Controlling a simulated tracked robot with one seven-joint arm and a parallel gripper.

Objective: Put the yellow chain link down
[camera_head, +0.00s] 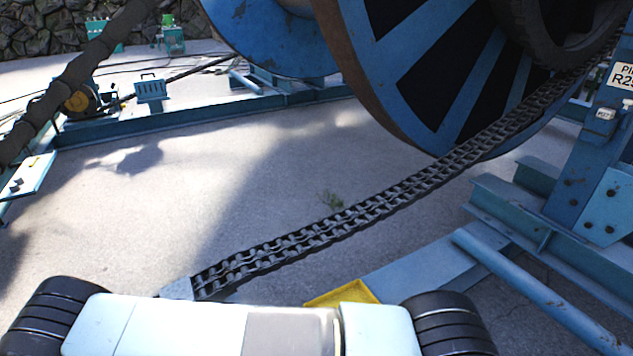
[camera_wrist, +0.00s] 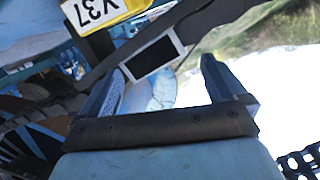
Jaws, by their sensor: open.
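My gripper (camera_wrist: 160,80) shows in the wrist view with its two fingers spread apart. No yellow link is visible between them. A dark rectangular panel with a pale rim (camera_wrist: 153,56) appears between and beyond the fingertips; I cannot tell what it is or how far off. In the head view a flat yellow piece (camera_head: 343,294) lies at the near end of a blue beam, partly hidden by my white body part. I cannot tell whether it is the yellow chain link. A dark double-row chain (camera_head: 340,223) slopes from the big reel down to the lower left.
A blue reel (camera_head: 400,60) with a rusty rim stands at the upper middle. Blue steel beams (camera_head: 540,220) and a round bar fill the right. Open concrete (camera_head: 130,225) lies left of the chain. A yellow plate marked V37 (camera_wrist: 100,12) shows in the wrist view.

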